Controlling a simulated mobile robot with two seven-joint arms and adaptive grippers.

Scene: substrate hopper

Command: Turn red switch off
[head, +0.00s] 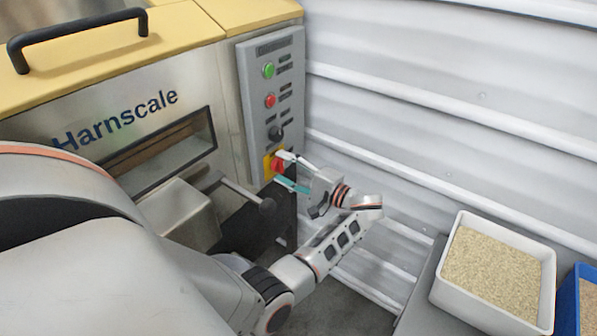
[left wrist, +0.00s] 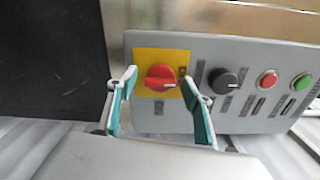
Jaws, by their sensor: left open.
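The red switch (head: 277,163) is a rotary knob on a yellow plate, low on the grey control panel (head: 255,105) of the hopper machine. In the left wrist view the red switch (left wrist: 160,78) shows a white mark pointing right. My left gripper (head: 283,170) is open at the switch. In the left wrist view its teal-padded fingers (left wrist: 160,95) stand to the left and right of the knob, apart from each other. I cannot tell whether either finger touches the knob. My right gripper is not in view.
A black knob (head: 276,133), a red button (head: 270,101) and a green button (head: 268,70) sit above the switch. A lever with a dark end (head: 267,205) juts out nearby. A white bin of grain (head: 497,272) stands at lower right.

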